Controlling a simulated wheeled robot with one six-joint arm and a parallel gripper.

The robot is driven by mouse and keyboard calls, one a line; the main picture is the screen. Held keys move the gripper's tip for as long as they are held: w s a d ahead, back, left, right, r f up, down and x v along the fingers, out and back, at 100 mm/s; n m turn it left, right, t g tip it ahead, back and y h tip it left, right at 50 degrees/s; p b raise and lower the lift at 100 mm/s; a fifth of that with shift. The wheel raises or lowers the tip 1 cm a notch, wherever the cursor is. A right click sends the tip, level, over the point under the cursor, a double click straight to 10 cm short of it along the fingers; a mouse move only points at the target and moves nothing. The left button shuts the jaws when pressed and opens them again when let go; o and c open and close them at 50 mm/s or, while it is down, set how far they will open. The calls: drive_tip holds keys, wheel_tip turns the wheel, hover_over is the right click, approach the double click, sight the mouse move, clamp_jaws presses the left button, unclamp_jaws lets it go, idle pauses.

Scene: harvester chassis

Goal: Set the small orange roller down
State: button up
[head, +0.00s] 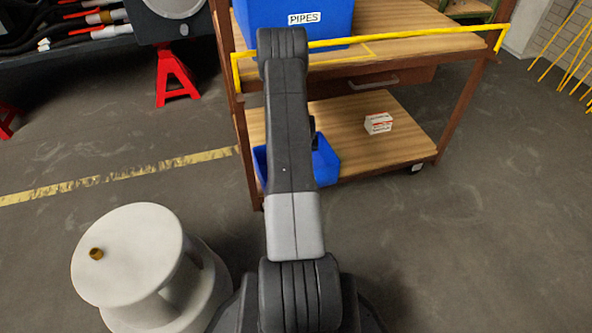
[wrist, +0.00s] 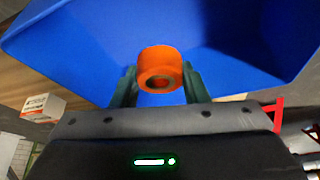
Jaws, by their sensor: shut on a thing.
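The small orange roller (wrist: 160,66) is a short ring with a dark hole, seen in the wrist view. My gripper (wrist: 160,84) is shut on it, with one dark finger on each side. Behind the roller the wrist view is filled by the inside of a blue bin (wrist: 75,45). I cannot tell whether the roller touches the bin. In the head view my arm hides the gripper and the roller. A blue bin (head: 326,163) on the cart's lower shelf shows on both sides of my arm.
A round white stool (head: 135,245) with a small brass piece (head: 96,254) stands at the left.

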wheel_tip(320, 180, down, 10)
drive_tip(key=b, duration=0.3)
drive_tip(key=shift+f, duration=0.1)
drive_tip(key=shift+f+b, duration=0.2)
drive_tip(key=shift+b, duration=0.15)
drive_tip(key=o, duration=1)
drive_tip(key=shift+r, duration=0.2)
drive_tip(key=shift+r+p, duration=0.35)
drive_tip(key=shift+p, duration=0.05)
drive_tip(key=p+v, duration=0.3)
drive_tip(key=v, duration=0.8)
drive_tip(key=shift+s+r, duration=0.15)
